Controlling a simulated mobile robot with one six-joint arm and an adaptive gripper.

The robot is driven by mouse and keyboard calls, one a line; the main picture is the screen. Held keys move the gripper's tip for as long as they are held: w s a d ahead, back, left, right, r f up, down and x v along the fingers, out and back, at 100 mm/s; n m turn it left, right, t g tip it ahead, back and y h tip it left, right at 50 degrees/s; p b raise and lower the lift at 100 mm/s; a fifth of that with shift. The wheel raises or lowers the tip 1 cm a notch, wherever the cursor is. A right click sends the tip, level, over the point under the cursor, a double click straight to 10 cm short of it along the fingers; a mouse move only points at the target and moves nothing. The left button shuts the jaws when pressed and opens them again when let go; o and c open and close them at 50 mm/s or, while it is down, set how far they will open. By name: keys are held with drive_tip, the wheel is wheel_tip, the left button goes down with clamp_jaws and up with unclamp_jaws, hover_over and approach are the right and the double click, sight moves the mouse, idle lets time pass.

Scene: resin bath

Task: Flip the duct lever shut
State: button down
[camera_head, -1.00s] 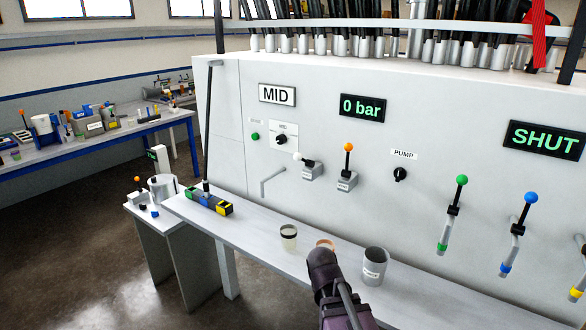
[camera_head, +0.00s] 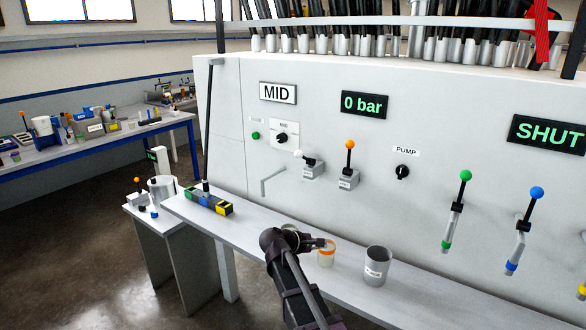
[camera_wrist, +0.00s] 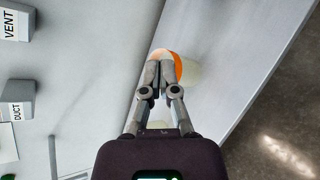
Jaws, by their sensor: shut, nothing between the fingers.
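The duct lever (camera_head: 309,160) has a white knob and stands on a small grey box on the wall panel, tilted up and to the left. In the wrist view its box (camera_wrist: 17,92) carries the label DUCT at the left edge; the lever itself is not visible there. My gripper (camera_wrist: 160,58) is shut and empty. In the head view my gripper (camera_head: 326,243) is low over the shelf, below and apart from the duct lever. It hangs over an orange-rimmed jar (camera_wrist: 177,67) and partly covers it; I cannot tell whether they touch.
An orange-knobbed lever (camera_head: 349,158) stands just right of the duct lever; its box (camera_wrist: 14,22) reads VENT. A bent rod (camera_head: 272,181) sticks out at left. Signs read MID, 0 bar and SHUT.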

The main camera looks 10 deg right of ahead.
drive_tip(key=w+a+r+n+t+h+b, duration=0.2)
drive_tip(key=w+a+r+n+t+h, duration=0.3)
drive_tip(key=w+a+r+n+t, duration=0.4)
drive_tip(key=w+a+r+n, duration=0.2)
drive_tip(key=w+a+r, duration=0.1)
drive_tip(key=a, duration=0.3)
drive_tip(key=shift+w+n+b, duration=0.3)
drive_tip(key=shift+w+n, duration=0.1)
drive_tip(key=shift+w, duration=0.05)
drive_tip(key=shift+w+d, duration=0.1)
drive_tip(key=p, duration=0.4)
approach(304, 158)
drive_tip(key=w+d, duration=0.1)
drive_tip(key=w, duration=0.1)
drive_tip(key=shift+w+d+r+p, duration=0.2)
drive_tip(key=shift+d+r+p, duration=0.25)
drive_tip(key=shift+r+p, duration=0.3)
drive_tip(key=shift+w+d+r+p, duration=0.2)
drive_tip(key=shift+d+r+p, duration=0.3)
drive_tip(key=shift+p, duration=0.3)
drive_tip(key=shift+a, duration=0.1)
